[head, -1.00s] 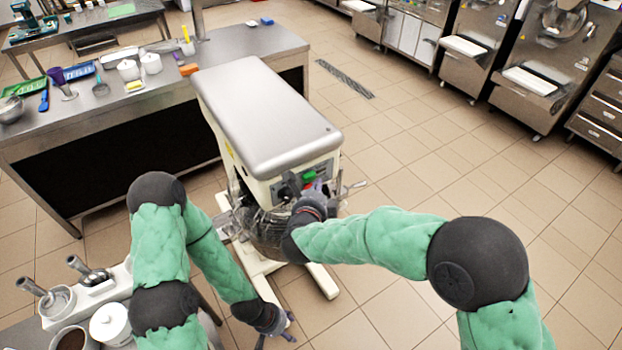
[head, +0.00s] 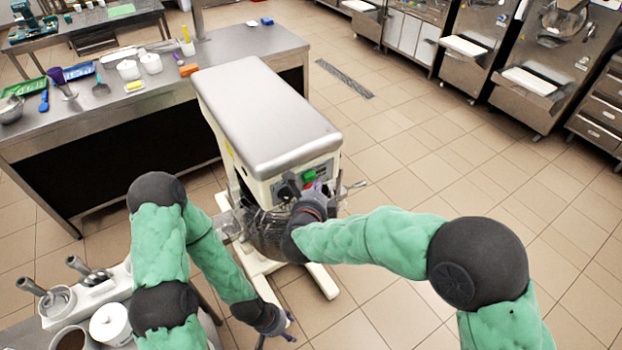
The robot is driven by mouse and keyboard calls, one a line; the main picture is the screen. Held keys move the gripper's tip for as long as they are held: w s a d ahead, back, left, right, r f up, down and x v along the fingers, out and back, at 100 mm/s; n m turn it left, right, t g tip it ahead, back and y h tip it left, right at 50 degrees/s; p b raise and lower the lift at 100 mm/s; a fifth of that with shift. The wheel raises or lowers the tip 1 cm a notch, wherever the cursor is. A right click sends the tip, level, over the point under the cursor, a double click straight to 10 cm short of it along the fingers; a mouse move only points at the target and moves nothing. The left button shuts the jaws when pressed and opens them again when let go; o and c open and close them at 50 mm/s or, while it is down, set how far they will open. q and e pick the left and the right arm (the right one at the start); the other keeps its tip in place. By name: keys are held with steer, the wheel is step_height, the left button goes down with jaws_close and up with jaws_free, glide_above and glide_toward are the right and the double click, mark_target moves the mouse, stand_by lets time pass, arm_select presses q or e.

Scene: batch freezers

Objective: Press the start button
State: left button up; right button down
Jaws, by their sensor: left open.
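The planetary mixer (head: 265,115) stands on the floor in the middle of the head view, with a silver top and cream body. Its front panel carries a green button (head: 309,176) with a bit of red just below it. My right gripper (head: 302,190) is at this panel, just below and left of the green button. I cannot tell whether it touches a button; its fingers are small and partly hidden. My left gripper (head: 277,337) is open and empty, low in front of the mixer, away from the panel.
A wire guard and bowl (head: 268,232) sit under the mixer head, partly hidden by my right arm. A steel counter (head: 225,50) with tools stands behind left. Containers stand on a surface (head: 92,330) at lower left. The floor to the right is clear, with freezers (head: 545,60) beyond.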

steer(key=shift+w+a, duration=0.1)
steer(key=shift+w, duration=0.05)
steer(key=shift+w+a, duration=0.15)
steer(key=shift+w, duration=0.05)
